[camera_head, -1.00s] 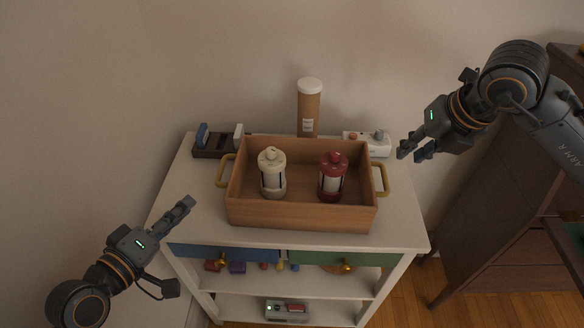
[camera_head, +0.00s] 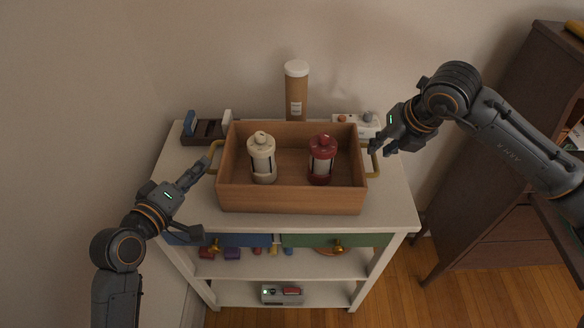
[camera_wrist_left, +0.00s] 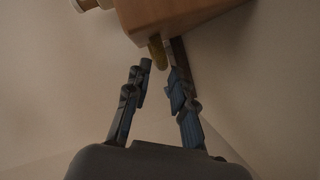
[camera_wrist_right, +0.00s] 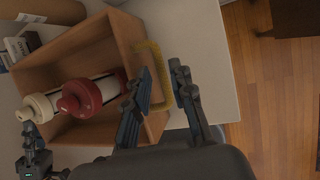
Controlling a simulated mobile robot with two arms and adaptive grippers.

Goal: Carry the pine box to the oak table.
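The pine box (camera_head: 290,200) stands on top of the white cabinet. It is an open wooden box with a brass handle on each end, and it holds a cream bottle (camera_head: 262,160) and a red bottle (camera_head: 321,162). My left gripper (camera_head: 204,196) is open beside the left handle (camera_head: 213,157); in the left wrist view that handle (camera_wrist_left: 158,52) lies just beyond the fingertips. My right gripper (camera_head: 376,150) is open at the right handle (camera_head: 372,160). In the right wrist view the right handle (camera_wrist_right: 158,75) shows between and ahead of the fingers. I cannot identify the oak table.
A dark wooden cabinet (camera_head: 490,170) stands at the right. Wooden floor shows between them.

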